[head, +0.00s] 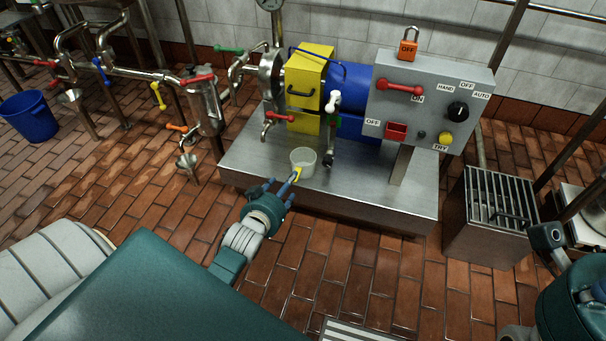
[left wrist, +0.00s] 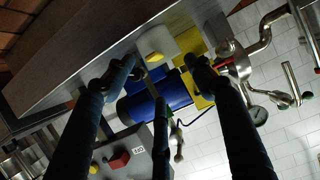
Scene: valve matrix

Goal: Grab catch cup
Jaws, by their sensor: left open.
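The catch cup (head: 303,162) is a pale, round, open-topped cup with a yellow handle (head: 297,173) on its near side. It stands upright near the front edge of the steel pump table (head: 350,190). My left gripper (head: 282,183) is open just in front of the cup, its fingers pointing at the handle. In the left wrist view the cup (left wrist: 165,45) and its yellow handle (left wrist: 155,57) show beyond and between the dark fingertips (left wrist: 158,66). I cannot tell whether a finger touches the handle. My right gripper is not in view.
A white-handled valve (head: 330,115) hangs close to the right of the cup. The yellow guard (head: 306,85), blue motor (head: 352,90) and grey control box (head: 430,100) stand behind. A red-handled valve (head: 272,118) is to the left. The tabletop right of the cup is clear.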

